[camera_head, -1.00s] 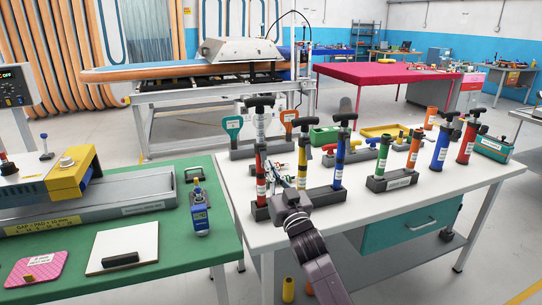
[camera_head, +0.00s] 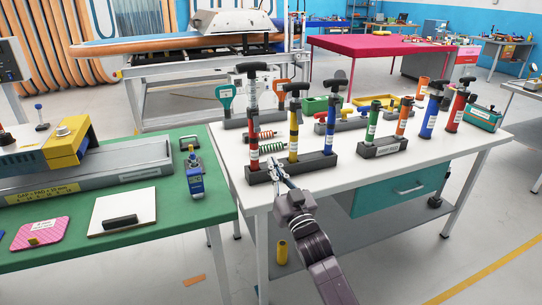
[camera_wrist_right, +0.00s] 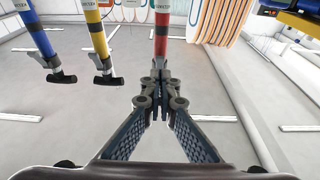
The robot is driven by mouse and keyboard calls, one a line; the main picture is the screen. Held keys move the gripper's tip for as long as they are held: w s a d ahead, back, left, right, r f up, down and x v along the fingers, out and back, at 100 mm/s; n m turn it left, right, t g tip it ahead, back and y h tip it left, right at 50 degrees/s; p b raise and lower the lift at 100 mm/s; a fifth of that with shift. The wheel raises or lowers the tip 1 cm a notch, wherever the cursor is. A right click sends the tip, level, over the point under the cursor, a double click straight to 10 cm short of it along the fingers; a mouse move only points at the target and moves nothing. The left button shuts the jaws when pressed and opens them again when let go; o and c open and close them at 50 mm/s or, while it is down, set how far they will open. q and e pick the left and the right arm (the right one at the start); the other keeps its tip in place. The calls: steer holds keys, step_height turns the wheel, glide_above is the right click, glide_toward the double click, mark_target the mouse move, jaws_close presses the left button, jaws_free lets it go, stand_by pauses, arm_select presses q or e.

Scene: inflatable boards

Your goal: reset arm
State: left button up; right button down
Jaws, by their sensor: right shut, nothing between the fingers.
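My right gripper (camera_head: 279,170) is in front of the dark rack (camera_head: 318,161) on the white table. Its fingers are shut and hold nothing; they also show closed together in the right wrist view (camera_wrist_right: 161,88). A red pump (camera_head: 253,132), a yellow pump (camera_head: 293,136) and a blue pump (camera_head: 331,130) stand upright in this rack, with black T-handles on top. In the right wrist view the red pump (camera_wrist_right: 162,40) shows beyond the fingertips, with the yellow pump (camera_wrist_right: 98,38) and blue pump (camera_wrist_right: 40,38) to the left. My left gripper is not in view.
A second rack (camera_head: 385,146) with a green and an orange tube stands to the right. Red and green coils (camera_head: 272,147) lie behind the first rack. The green table (camera_head: 60,235) at left holds a blue device (camera_head: 195,178) and a white board (camera_head: 140,205).

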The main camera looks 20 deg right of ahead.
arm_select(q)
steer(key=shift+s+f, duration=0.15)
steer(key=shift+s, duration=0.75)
arm_select(e)
steer(key=shift+s+f, duration=0.15)
steer(key=shift+f, duration=0.2)
steer(key=shift+f, duration=0.1)
